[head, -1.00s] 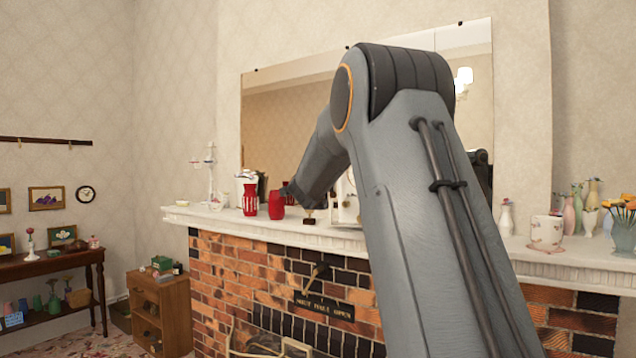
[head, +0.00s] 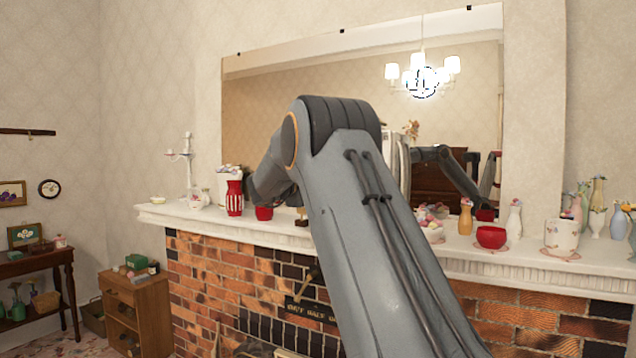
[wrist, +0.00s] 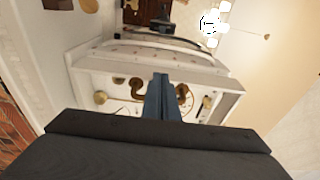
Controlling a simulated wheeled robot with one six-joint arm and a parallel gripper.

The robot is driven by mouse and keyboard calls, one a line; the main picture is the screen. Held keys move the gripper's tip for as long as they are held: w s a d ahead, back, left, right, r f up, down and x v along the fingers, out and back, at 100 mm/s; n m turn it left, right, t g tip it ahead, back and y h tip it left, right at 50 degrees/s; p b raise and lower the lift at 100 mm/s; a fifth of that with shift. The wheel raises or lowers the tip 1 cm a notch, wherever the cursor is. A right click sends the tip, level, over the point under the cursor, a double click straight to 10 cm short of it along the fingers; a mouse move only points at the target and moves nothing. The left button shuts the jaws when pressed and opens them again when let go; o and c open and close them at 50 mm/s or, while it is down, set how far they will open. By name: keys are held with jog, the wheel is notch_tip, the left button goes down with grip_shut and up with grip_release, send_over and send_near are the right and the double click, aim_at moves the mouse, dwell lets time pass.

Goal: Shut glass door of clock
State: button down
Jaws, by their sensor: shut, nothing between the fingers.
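In the wrist view the pale clock (wrist: 228,88) fills the middle, seen close up and tilted. Its face shows brass-coloured parts and thin dark hands, partly covered by my fingers. A curved, pale-framed piece (wrist: 150,58) runs along its upper side; I cannot tell whether this is the glass door or how far it stands open. My gripper (wrist: 161,78) is shut and empty, its blue-grey fingers over the clock face; contact cannot be told. In the head view my arm hides the gripper and most or all of the clock.
The white mantelpiece (head: 490,252) holds a red-and-white vase (head: 234,198), a red bowl (head: 491,237), a cream pot (head: 562,234) and several vases at right. A large mirror (head: 300,95) stands behind. A small wooden cabinet (head: 138,310) stands at lower left.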

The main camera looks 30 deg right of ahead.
jog(key=shift+w+a, duration=0.15)
jog(key=shift+a, duration=0.2)
